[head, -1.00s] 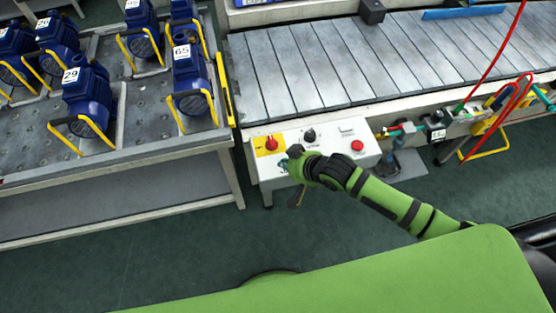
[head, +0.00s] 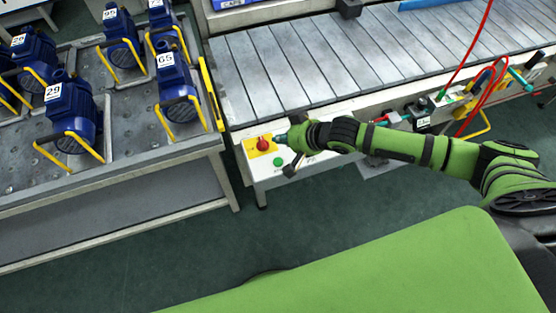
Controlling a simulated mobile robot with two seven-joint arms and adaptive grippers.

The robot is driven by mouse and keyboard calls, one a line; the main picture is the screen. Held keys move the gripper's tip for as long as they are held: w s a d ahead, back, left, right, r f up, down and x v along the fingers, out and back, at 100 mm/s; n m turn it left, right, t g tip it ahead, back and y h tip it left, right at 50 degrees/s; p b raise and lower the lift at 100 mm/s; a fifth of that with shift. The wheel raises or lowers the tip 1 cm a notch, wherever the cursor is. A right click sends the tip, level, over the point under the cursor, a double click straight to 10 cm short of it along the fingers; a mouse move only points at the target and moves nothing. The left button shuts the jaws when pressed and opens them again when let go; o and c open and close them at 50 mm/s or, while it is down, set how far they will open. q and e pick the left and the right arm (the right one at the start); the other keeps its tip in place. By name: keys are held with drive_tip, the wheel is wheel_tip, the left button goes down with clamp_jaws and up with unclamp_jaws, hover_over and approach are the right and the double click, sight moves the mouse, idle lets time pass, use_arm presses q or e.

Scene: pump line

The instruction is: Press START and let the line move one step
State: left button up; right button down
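The white control box (head: 259,174) stands at the front edge of the conveyor. A green button (head: 278,162) sits just below and to the right of the switch and is uncovered. My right gripper (head: 281,139) is over the box, its tip beside the switch and above the green button in the picture. Whether it touches the box, and whether its fingers are open, I cannot tell. My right arm hides the box's other controls. My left gripper is out of view.
The slatted conveyor (head: 300,63) behind the box is empty in its near part. A table (head: 125,158) at left holds several blue pumps with yellow handles, including number 65 (head: 176,88). Red hoses (head: 487,95) and fittings are at right. Floor in front is clear.

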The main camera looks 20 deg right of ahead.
drive_tip(key=b, duration=0.8)
hover_over(281, 162)
wheel_tip(281, 162, down, 7)
drive_tip(key=shift+r, duration=0.1)
drive_tip(key=shift+f, duration=0.9)
drive_tip(key=shift+f, duration=0.15)
drive_tip(key=shift+f, duration=0.25)
drive_tip(key=shift+f, duration=0.5)
idle(0.6)
drive_tip(key=shift+r, duration=0.15)
drive_tip(key=shift+r+p, duration=0.75)
drive_tip(key=shift+p, duration=0.1)
drive_tip(key=shift+r, duration=0.1)
